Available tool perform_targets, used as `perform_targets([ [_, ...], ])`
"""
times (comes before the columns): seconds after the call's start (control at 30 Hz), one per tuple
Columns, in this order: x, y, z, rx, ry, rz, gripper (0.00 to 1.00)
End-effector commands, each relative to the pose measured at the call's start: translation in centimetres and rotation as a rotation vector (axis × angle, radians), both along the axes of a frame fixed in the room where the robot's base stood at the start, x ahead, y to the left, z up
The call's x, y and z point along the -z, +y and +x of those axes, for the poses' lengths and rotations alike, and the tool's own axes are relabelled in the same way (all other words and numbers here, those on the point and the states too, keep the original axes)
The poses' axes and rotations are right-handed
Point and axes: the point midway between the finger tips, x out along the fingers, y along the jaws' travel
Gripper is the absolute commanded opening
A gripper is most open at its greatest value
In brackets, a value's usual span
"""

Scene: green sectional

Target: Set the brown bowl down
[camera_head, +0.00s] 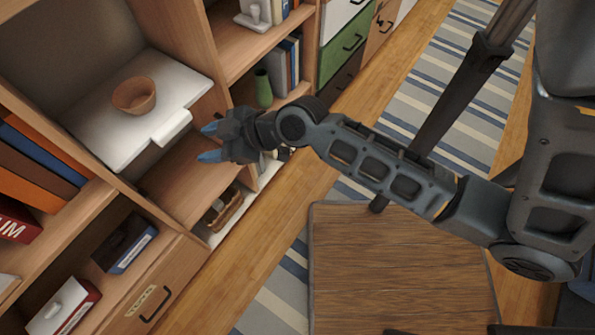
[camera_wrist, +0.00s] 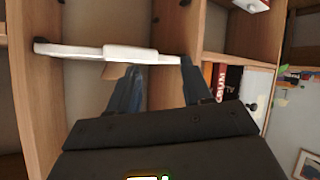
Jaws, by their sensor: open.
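The brown bowl (camera_head: 134,95) stands upright on a white board (camera_head: 100,130) in a shelf compartment, in the head view. The board has a raised white tab at its front edge. My gripper (camera_head: 208,142) is open and empty, in front of the board and to the right of the bowl, apart from it. In the wrist view, which looks upside down, the fingers (camera_wrist: 162,80) are spread with nothing between them that I can make out. A tan patch beside the left finger, against the white board (camera_wrist: 80,52), seems to be part of the bowl (camera_wrist: 113,71); the finger hides some of it.
Orange and brown books (camera_head: 40,155) stand left of the board. A green vase (camera_head: 263,88) stands on a shelf to the right. A basket (camera_head: 222,210) sits in a low compartment. A wooden table (camera_head: 400,265) is at the lower right. The board around the bowl is bare.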

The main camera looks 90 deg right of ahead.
Motion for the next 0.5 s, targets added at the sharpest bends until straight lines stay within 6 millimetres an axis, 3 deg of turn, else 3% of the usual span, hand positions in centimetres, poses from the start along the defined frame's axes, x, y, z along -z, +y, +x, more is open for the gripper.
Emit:
perform_targets([
  [0.03,0.3,1.7,-1.8,0.015,0.008,0.008,0.49],
  [0.23,-1.6,6.0,-7.5,0.074,-0.047,0.038,0.49],
  [0.5,-7.7,11.1,-14.2,0.031,-0.185,0.129,0.49],
])
